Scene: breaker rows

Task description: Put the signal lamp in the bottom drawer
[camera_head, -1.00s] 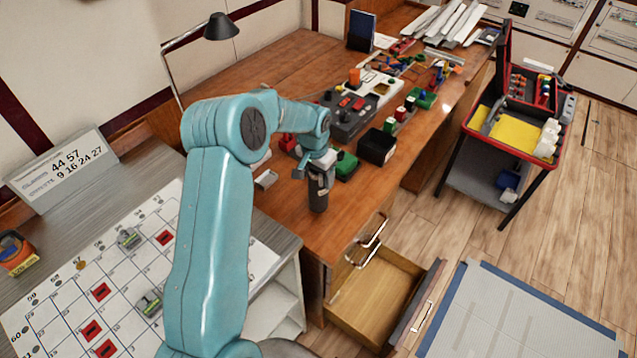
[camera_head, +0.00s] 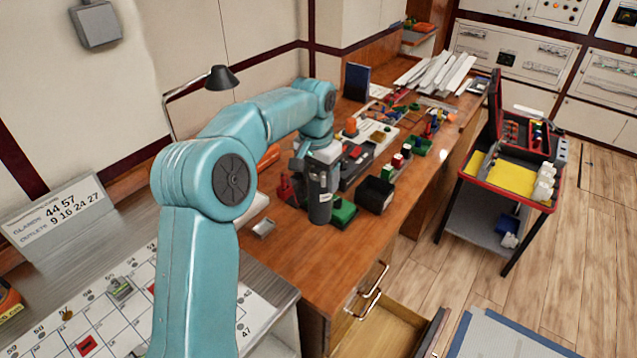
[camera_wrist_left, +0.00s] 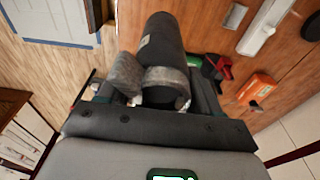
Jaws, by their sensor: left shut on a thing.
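My left gripper (camera_head: 318,156) is shut on a dark grey cylinder (camera_head: 320,204) with a pale label, which I take for the signal lamp. It hangs upright below the jaws and appears above the wooden bench. In the left wrist view the same dark cylinder (camera_wrist_left: 160,40) sits between the grey fingers (camera_wrist_left: 147,82). The open bottom drawer (camera_head: 385,332) shows at the lower middle of the head view. Its visible inside is bare wood and its near part is cut off by the frame. My right gripper is not in view.
A drawer handle (camera_head: 372,290) stands out above the open drawer. On the bench, a green block (camera_head: 343,212) and a black box (camera_head: 375,195) lie near the cylinder. A desk lamp (camera_head: 222,78) stands behind my arm.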

